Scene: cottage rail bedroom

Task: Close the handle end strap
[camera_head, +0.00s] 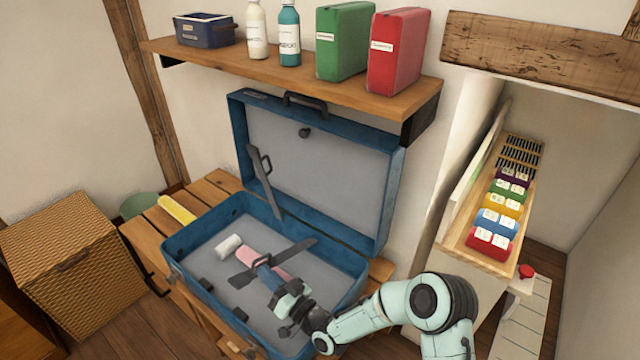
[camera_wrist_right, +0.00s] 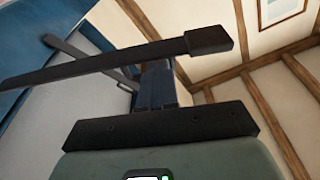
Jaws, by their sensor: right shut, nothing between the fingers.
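An open blue suitcase (camera_head: 350,285) lies on a wooden bench with its lid (camera_head: 325,160) standing up behind. One dark strap (camera_head: 264,180) stands steeply at the left, in front of the lid. A second dark strap (camera_head: 300,248) slants low across the inside, above a pink roll (camera_head: 250,255). I cannot tell which is the handle end strap. My right gripper (camera_head: 271,278) is shut and empty, low over the case close to the second strap. In the right wrist view a dark strap (camera_wrist_right: 110,62) crosses just beyond the shut fingers (camera_wrist_right: 157,82); contact is unclear. My left gripper is out of view.
A wooden shelf (camera_head: 260,65) with boxes and bottles overhangs the lid. A white item (camera_head: 228,245) lies in the case. A yellow item (camera_head: 177,209) lies on the bench, left of the case. A wicker chest (camera_head: 60,250) stands left. A tray of coloured blocks (camera_head: 500,200) is at the right.

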